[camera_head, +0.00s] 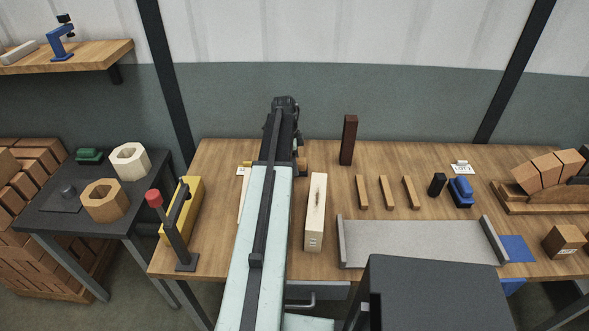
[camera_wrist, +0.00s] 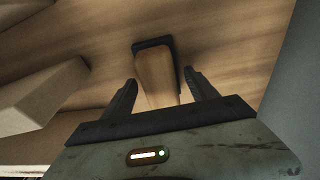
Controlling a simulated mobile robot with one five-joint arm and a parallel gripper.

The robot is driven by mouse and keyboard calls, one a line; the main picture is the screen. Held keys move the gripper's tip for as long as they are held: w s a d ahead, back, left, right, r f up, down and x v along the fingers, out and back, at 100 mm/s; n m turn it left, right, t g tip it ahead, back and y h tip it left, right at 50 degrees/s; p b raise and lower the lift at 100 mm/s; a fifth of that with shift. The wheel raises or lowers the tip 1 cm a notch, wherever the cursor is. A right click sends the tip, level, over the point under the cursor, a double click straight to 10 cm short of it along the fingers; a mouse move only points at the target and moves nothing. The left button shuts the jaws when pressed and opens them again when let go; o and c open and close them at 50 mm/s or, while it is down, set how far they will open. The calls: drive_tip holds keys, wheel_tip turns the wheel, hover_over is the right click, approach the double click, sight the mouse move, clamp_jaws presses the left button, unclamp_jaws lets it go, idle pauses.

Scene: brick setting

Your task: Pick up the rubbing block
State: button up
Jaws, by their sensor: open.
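A wooden block with a dark edge (camera_wrist: 157,78), which looks like the rubbing block, lies on the wooden bench in the wrist view. My gripper (camera_wrist: 160,82) is open, with one finger on each side of the block's near part. The block's dark far end reaches beyond the fingertips. I cannot tell whether the fingers touch it. In the head view, a small brown part (camera_head: 303,163) shows just right of my arm's end, perhaps the same block. My arm hides the rest there, and my fingertips are not clear in that view.
A long cream block (camera_head: 315,212) stands right of my arm, and a dark red-brown upright block (camera_head: 348,140) behind it. Several wooden strips (camera_head: 385,192) and a grey tray (camera_head: 415,242) lie further right. A yellow tool with a red-knobbed lever (camera_head: 182,212) is at left.

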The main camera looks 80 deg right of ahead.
drive_tip(key=shift+f, duration=0.2)
idle(0.3)
clamp_jaws()
wheel_tip(320, 180, up, 11)
drive_tip(key=p, duration=1)
drive_tip(key=shift+f, duration=0.2)
